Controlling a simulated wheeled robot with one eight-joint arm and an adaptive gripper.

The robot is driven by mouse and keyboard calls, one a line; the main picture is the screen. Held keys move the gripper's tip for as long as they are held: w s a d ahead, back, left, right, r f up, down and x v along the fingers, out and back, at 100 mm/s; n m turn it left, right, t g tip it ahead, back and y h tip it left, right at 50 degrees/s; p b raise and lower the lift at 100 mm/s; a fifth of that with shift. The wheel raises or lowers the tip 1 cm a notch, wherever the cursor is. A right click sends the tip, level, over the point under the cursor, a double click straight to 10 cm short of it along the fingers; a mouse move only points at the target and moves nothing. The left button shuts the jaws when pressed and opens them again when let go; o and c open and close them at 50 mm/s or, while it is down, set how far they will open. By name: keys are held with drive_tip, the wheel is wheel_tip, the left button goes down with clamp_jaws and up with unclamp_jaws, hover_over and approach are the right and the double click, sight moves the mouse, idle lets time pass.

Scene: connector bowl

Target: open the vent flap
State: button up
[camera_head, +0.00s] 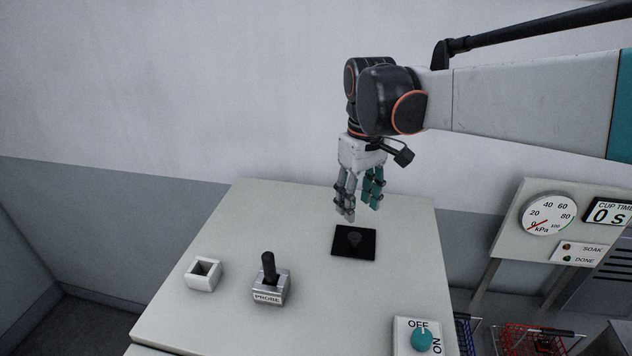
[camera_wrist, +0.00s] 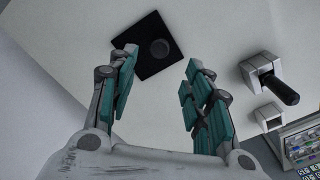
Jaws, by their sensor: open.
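No part in either view is clearly a vent flap, so I cannot tell where it is or how it stands. My gripper (camera_head: 358,214) hangs fingers down over the far part of the pale tabletop (camera_head: 310,215). Its fingers are apart and nothing shows between them. A flat black square plate (camera_head: 342,250) with a dark round piece on it lies on the tabletop, just in front of and below the fingertips in the head view. In the wrist view the same plate (camera_wrist: 128,35) shows beyond the fingertips of my gripper (camera_wrist: 162,63).
A grey block labelled PROBE (camera_head: 271,290) with a black handle and an open white box (camera_head: 203,276) stand left. A teal OFF/ON knob (camera_head: 422,341) is at the front right. A gauge (camera_head: 548,215), CUP TIME display (camera_head: 608,212) and red basket (camera_head: 530,340) are right.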

sight(355, 236)
wheel_tip(355, 236, down, 9)
drive_tip(key=shift+r+p, duration=0.1)
drive_tip(key=shift+p, duration=0.2)
drive_tip(key=shift+c, duration=0.3)
clamp_jaws()
